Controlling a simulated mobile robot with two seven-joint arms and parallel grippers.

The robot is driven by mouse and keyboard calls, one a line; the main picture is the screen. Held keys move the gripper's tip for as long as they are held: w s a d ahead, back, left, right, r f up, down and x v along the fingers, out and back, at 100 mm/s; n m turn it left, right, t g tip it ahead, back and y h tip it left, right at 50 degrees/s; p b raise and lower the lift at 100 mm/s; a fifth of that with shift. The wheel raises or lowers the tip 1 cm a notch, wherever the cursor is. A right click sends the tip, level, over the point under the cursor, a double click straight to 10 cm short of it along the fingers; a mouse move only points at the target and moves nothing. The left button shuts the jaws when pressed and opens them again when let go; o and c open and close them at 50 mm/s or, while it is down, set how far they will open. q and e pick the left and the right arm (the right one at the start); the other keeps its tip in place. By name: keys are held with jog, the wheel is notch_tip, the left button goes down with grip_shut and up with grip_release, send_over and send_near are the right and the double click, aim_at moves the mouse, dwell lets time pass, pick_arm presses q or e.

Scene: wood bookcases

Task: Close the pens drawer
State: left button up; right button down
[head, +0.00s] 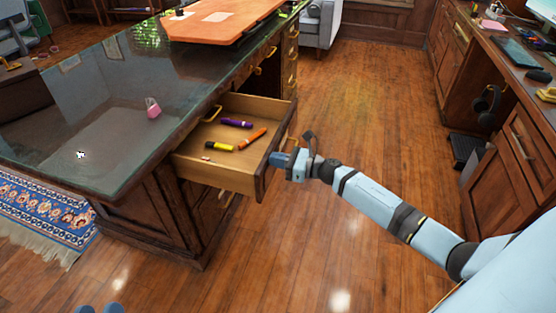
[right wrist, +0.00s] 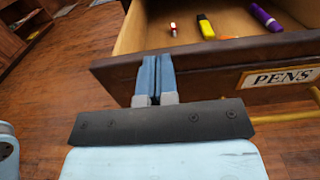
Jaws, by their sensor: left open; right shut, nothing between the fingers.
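The pens drawer (head: 222,171) is pulled out from the dark wood desk. It holds a purple marker (head: 236,123), a yellow marker (head: 219,146), an orange marker (head: 252,138) and a small red-and-white item (head: 206,158). The right wrist view shows its front with a PENS label (right wrist: 283,77) and a brass handle (right wrist: 288,118). My right gripper (head: 277,160) is shut and empty at the outer face of the drawer front, left of the label; I cannot tell whether it touches. My left gripper (head: 99,309) is open and empty at the bottom left, only its fingertips showing.
The desk's glass top (head: 80,130) carries a pink item (head: 153,107) and an orange board (head: 215,18). A blue patterned rug (head: 45,215) lies at the left. The wood floor (head: 340,110) right of the drawer is clear up to the cabinets (head: 510,165).

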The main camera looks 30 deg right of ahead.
pick_arm(q)
notch_tip(320, 180, down, 7)
jog(key=d+m+g+h+b, duration=0.1)
jog(key=g+b, duration=0.1)
jog(key=b, duration=0.6)
jog(key=shift+d+g+b, duration=0.3)
jog(key=shift+d+g, duration=0.05)
jog(key=shift+g, duration=0.05)
pick_arm(e)
jog(key=x, duration=2.4)
pick_arm(q)
jog(key=shift+s+f, duration=0.1)
jog(key=shift+s, duration=0.05)
pick_arm(e)
jog(key=shift+s, duration=0.1)
